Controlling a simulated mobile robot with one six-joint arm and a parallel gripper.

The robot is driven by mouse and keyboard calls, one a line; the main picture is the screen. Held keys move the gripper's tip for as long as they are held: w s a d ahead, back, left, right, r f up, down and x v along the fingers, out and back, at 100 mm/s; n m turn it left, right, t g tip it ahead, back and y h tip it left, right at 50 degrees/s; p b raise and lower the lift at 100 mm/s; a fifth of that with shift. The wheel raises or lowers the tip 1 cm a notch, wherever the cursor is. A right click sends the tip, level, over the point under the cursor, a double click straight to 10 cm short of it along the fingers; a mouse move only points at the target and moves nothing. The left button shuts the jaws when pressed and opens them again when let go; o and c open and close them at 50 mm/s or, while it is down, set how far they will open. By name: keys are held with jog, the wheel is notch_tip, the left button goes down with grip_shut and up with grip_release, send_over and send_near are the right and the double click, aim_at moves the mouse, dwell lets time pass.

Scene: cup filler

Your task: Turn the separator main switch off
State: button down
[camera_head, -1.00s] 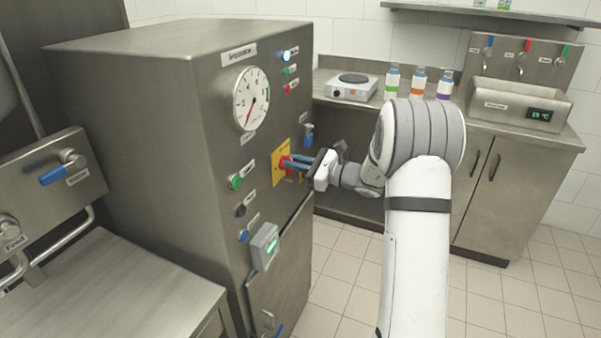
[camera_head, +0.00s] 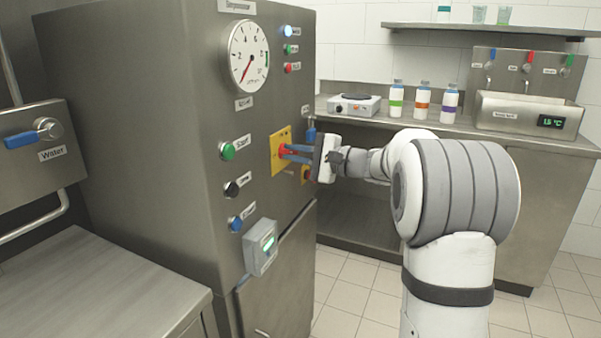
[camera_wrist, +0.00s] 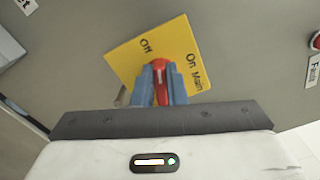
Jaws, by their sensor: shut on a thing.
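The separator main switch is a red knob (camera_wrist: 160,72) on a yellow plate (camera_wrist: 120,58) with "Off" and "On Main" lettering. In the head view the yellow plate (camera_head: 276,154) is on the separator's front (camera_head: 205,105), right of the green start button (camera_head: 227,151). My gripper (camera_head: 288,153) faces the plate, its blue fingers shut on the red knob. In the wrist view my gripper (camera_wrist: 161,88) has one finger on each side of it. The knob's white line runs roughly upright in that picture, between the two words. The plate looks tilted there.
A dial gauge (camera_head: 249,57) is above the switch. A grey box with a green light (camera_head: 260,247) juts out below. Tiled floor (camera_head: 350,282) lies below.

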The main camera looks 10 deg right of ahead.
jog(key=n+b, duration=0.1)
jog(key=b, duration=0.1)
jog(key=n+b, duration=0.2)
jog(key=shift+a+f, duration=0.15)
jog(key=shift+f, duration=0.25)
jog(key=shift+r+n+b, duration=0.1)
jog(key=shift+n+b, duration=0.4)
jog(key=shift+b, duration=0.3)
jog(key=shift+r, duration=0.1)
jog(key=c, duration=1.5)
grip_release()
jog(key=shift+o, duration=0.2)
jog(key=p+v, duration=0.1)
jog(key=v, duration=0.7)
